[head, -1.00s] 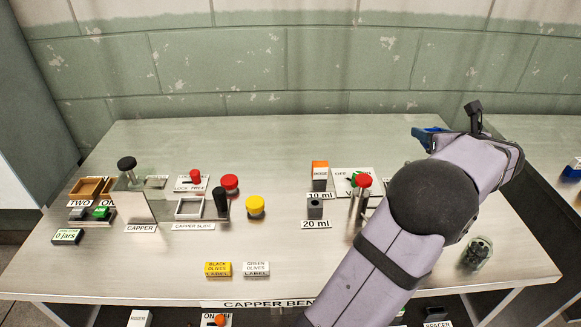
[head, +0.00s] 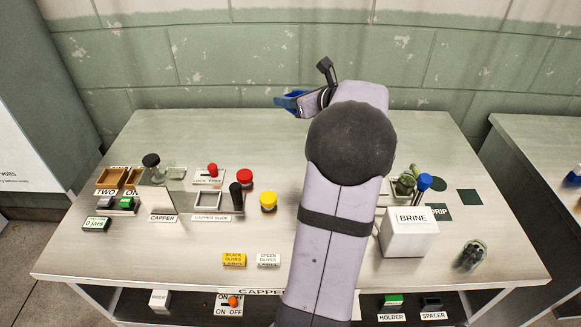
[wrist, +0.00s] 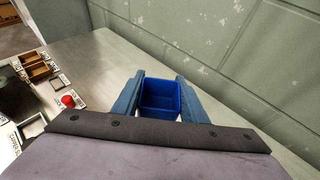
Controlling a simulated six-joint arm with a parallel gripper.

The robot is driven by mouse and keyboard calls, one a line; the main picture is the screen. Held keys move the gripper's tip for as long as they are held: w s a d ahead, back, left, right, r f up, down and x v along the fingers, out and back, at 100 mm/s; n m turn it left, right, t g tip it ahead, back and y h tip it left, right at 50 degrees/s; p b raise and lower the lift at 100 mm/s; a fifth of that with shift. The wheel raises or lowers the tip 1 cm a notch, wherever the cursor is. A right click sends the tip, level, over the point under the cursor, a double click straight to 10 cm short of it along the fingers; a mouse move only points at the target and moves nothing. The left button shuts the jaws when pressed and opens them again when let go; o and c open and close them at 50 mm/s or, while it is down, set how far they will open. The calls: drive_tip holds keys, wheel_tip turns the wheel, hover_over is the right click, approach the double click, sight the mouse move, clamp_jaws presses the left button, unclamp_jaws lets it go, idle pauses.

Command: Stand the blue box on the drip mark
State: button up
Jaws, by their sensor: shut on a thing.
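The blue box (wrist: 160,98) is an open-topped blue container between the two fingers of my gripper (wrist: 160,92) in the wrist view. My gripper is shut on it. In the head view, my gripper (head: 290,101) is above the back edge of the bench, left of my arm. There, the blue fingers and box cannot be told apart. The DRIP label (head: 439,211) is on the right part of the bench beside dark green squares, one (head: 468,197) to its right. I cannot tell which square is the drip mark.
A glass jar (head: 472,254) stands at right. My arm hides the bench middle.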

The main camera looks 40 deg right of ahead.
drive_tip(key=w+a+f+n+y+p, duration=0.1)
drive_tip(key=w+a+f, duration=0.15)
drive_tip(key=a, duration=0.55)
hover_over(264, 169)
drive_tip(key=shift+y, duration=0.3)
wheel_tip(264, 169, down, 4)
drive_tip(key=shift+d+f, duration=0.1)
drive_tip(key=shift+f, duration=0.1)
drive_tip(key=shift+f+b, duration=0.5)
drive_tip(key=shift+f, duration=4.45)
drive_tip(key=shift+f, duration=0.1)
drive_tip(key=shift+f, duration=0.15)
drive_tip(key=o, duration=0.7)
drive_tip(key=shift+o, duration=0.2)
